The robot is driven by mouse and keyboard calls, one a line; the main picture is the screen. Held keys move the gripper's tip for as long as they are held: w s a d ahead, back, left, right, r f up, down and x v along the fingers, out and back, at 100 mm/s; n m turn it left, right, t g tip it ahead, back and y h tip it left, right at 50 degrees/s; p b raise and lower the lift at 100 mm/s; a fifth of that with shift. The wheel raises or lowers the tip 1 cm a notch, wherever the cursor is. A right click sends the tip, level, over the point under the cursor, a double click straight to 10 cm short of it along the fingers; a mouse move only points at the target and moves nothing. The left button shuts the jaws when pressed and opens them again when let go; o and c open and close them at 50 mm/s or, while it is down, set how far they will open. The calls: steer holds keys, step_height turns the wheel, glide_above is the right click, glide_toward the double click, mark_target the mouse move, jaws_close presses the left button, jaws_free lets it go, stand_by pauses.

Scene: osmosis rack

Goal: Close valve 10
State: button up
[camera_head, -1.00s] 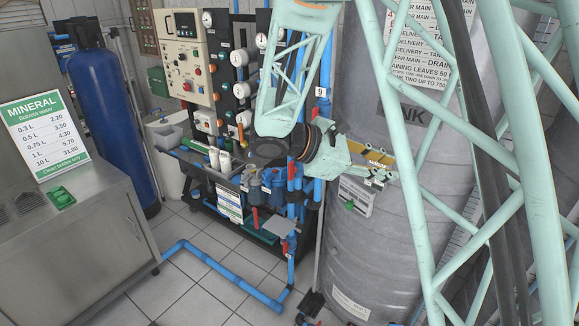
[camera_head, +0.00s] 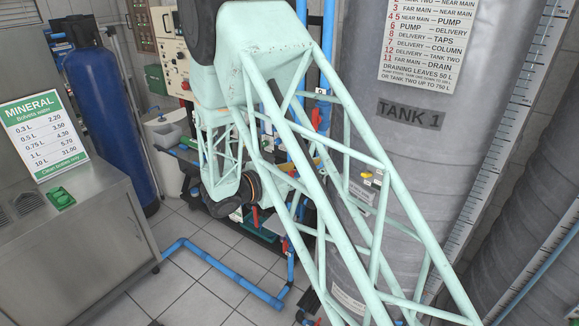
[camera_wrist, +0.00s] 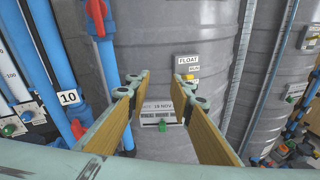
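In the wrist view a tag reading 10 (camera_wrist: 68,98) is fixed on the blue pipes at the left. A red valve handle (camera_wrist: 98,12) is above it on a vertical pipe, and another red handle (camera_wrist: 77,130) is just below and right of it. I cannot tell which handle belongs to the tag. My gripper (camera_wrist: 160,84) is open and empty, its two fingers apart in front of the grey tank, with the tag and both handles to the left of its fingertips. In the head view my arm's lattice largely hides the gripper.
The grey tank (camera_head: 395,150), marked TANK 1, stands close behind my arm. Blue pipes (camera_head: 225,273) run along the floor. A steel counter (camera_head: 85,235) stands left, with open tiled floor between.

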steer(key=w+a+f+n+t+y, duration=0.1)
steer(key=a+f+n+t, duration=0.1)
steer(key=a+f, duration=0.3)
steer(key=w+a+f+n+t+y+p, duration=0.1)
steer(key=w+a+f+n+t+y, duration=0.1)
steer(key=a, duration=0.9)
step_height(320, 180, down, 4)
steer(key=shift+w+a+r+n+t+y, duration=0.15)
steer(key=shift+a+n+t+y, duration=0.25)
steer(key=shift+n, duration=0.7)
steer(key=shift+p+x, duration=0.7)
steer(key=shift+x, duration=6.2)
steer(key=shift+r, duration=0.1)
jaws_close()
